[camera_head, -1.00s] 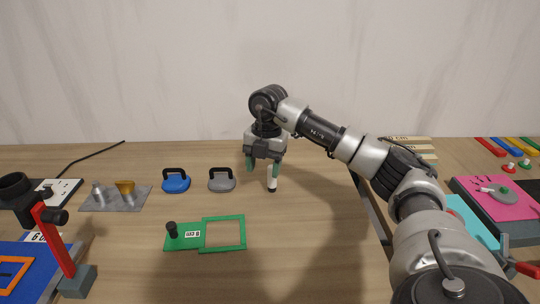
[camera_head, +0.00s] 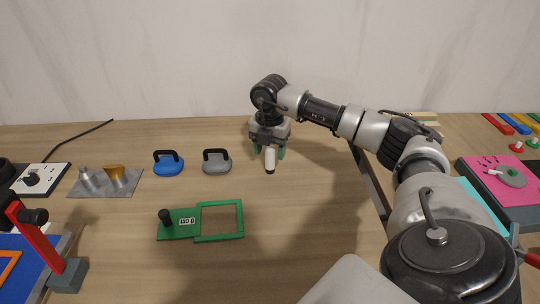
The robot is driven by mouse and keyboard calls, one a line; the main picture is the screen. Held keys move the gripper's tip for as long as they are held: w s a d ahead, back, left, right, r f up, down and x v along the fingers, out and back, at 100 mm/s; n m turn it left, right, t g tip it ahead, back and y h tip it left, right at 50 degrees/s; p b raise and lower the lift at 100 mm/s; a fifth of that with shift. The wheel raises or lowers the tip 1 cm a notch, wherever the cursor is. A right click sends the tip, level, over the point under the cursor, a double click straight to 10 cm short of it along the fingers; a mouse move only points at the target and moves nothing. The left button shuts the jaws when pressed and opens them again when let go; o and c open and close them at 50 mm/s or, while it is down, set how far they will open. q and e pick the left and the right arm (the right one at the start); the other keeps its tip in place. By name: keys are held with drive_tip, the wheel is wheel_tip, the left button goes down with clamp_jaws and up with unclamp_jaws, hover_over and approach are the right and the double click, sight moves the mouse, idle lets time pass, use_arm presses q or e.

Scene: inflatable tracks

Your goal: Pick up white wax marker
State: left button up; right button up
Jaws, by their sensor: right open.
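The white wax marker (camera_head: 270,160) stands upright on the wooden table, with a dark lower tip. It is right of the grey handled block. My right gripper (camera_head: 268,152) is just behind and around the top of the marker, pointing down. Its green-grey fingers show on either side of the marker, apart from each other. The jaws are open, and I cannot tell whether a finger touches the marker. My left gripper is not in view.
A grey handled block (camera_head: 216,162) and a blue handled block (camera_head: 168,164) stand to the left. A green frame plate (camera_head: 196,237) lies in front. A grey plate with metal pieces (camera_head: 78,189) is farther left. Table right of the marker is clear up to my arm.

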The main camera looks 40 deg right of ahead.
drive_tip(key=shift+f, duration=1.3)
drive_tip(key=c, duration=1)
drive_tip(key=shift+r, duration=0.1)
wheel_tip(320, 180, up, 4)
drive_tip(key=shift+f, duration=0.1)
drive_tip(key=s+a+r, duration=0.1)
drive_tip(key=s+r, duration=0.1)
drive_tip(key=s, duration=0.1)
drive_tip(key=s+a+r+b, duration=0.1)
drive_tip(key=s+a+r, duration=0.1)
drive_tip(key=s, duration=0.2)
drive_tip(key=s+a+r, duration=0.1)
drive_tip(key=s+r, duration=0.2)
drive_tip(key=shift+s+a+r+b, duration=0.1)
drive_tip(key=shift+s+a+b, duration=0.25)
drive_tip(key=shift+b, duration=0.05)
